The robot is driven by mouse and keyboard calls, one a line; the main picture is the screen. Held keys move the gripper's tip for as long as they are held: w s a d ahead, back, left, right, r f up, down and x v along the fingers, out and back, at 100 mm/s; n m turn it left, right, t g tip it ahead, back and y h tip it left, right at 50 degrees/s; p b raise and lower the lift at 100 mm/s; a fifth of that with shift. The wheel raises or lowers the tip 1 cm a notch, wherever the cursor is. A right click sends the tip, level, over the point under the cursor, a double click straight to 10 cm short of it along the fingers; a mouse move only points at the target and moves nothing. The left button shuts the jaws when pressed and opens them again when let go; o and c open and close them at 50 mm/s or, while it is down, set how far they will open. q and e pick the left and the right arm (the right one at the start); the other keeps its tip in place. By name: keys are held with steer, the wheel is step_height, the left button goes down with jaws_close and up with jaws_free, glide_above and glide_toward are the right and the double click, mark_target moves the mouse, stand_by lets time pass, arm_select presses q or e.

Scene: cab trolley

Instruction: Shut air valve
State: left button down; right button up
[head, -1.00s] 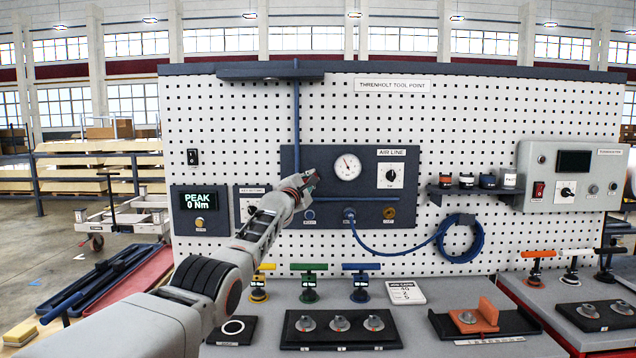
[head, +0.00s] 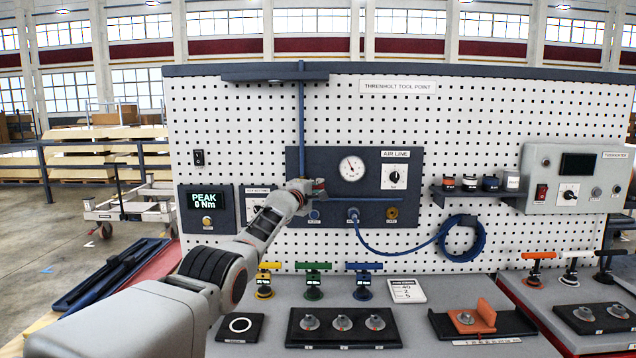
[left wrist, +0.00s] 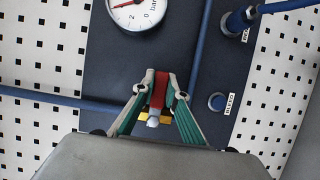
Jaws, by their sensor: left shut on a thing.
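My left gripper (head: 317,188) is at the left part of the dark air line panel (head: 330,160), where the vertical blue pipe (head: 301,120) comes down. In the left wrist view my left gripper (left wrist: 159,88) is shut on the red valve lever (left wrist: 158,92), with a finger on each side. A bit of brass (left wrist: 140,117) shows beneath it. The lever lies crosswise to the blue pipe (left wrist: 60,99) entering from the left of that view. Most of the valve body is hidden by the gripper. My right gripper is not in view.
A pressure gauge (head: 352,168) and a knob (head: 394,175) sit to the right. A blue hose (head: 395,251) runs from the panel to a coil on the pegboard. Tools and trays (head: 345,328) stand on the bench below.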

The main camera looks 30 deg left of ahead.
arm_select(q)
steer(key=shift+a+r, duration=0.1)
steer(key=shift+a, duration=0.05)
steer(key=c, duration=2)
jaws_free()
step_height(320, 180, up, 10)
steer(key=shift+f, duration=0.1)
